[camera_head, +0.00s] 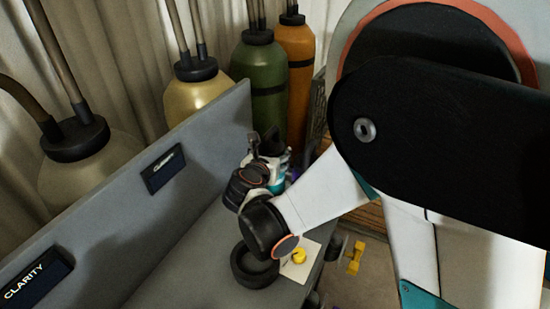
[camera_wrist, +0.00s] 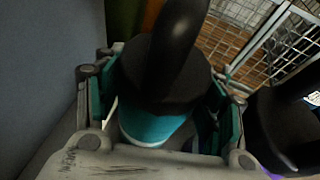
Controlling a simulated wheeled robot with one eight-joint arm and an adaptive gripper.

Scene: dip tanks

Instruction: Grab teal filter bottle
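The teal filter bottle (camera_wrist: 155,129) stands between the two fingers of my gripper (camera_wrist: 166,100) in the wrist view. It has a wide black top with a thick black handle or spout rising toward the camera. The fingers are spread on either side of it, and I see no clear grip on it. In the head view a small patch of the teal bottle (camera_head: 278,187) shows beyond my wrist, next to my gripper (camera_head: 268,150); my arm hides most of it.
A dark bottle with a purple part (camera_wrist: 286,125) stands close on the right in the wrist view. A grey panel (camera_head: 190,165) runs along the left. A black ring (camera_head: 254,267) and a yellow piece (camera_head: 299,256) lie nearby. Large green (camera_head: 258,85) and orange (camera_head: 298,80) tanks stand behind.

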